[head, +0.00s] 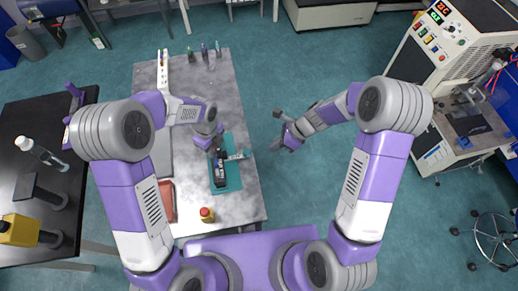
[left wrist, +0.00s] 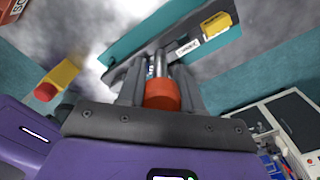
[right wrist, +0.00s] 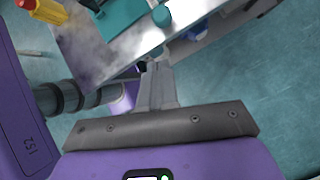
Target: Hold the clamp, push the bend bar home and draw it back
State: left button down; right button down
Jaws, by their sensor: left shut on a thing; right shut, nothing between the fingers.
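A dark clamp (head: 219,178) stands on a teal plate (head: 232,182) on the grey table. In the left wrist view, my left gripper (left wrist: 160,85) is shut around a part of the clamp with an orange-red end (left wrist: 162,96); its fingers hide much of that part. A steel rod shows behind the orange end. A teal bar (head: 240,156), which looks like the bend bar, points right from the clamp; its round end (right wrist: 161,15) shows in the right wrist view. My right gripper (head: 285,138) is shut and empty, right of the table edge and apart from the bar.
A red-brown tray (head: 168,200) lies left of the clamp. Small bottles (head: 205,50) and a white rack (head: 163,70) stand at the back.

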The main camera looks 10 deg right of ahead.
jog(key=shift+d+r+n+t+y, duration=0.15)
jog(key=shift+d+n+y, duration=0.2)
jog(key=shift+d, duration=0.6)
jog(key=shift+d+r+n+t+y, duration=0.15)
jog(key=shift+d+n+t+y, duration=0.2)
jog(key=shift+d, duration=0.65)
jog(key=shift+d+r+n+y, duration=0.2)
jog(key=shift+d+y, duration=0.2)
jog(key=shift+d, duration=0.55)
send_near(247, 155)
notch_tip(247, 155, down, 5)
jog(key=w+a, duration=0.2)
jog(key=shift+a, duration=0.3)
jog(key=shift+a+f, duration=0.1)
jog(key=a, duration=0.4)
jog(key=shift+s+a, duration=0.2)
jog(key=shift+a, duration=0.05)
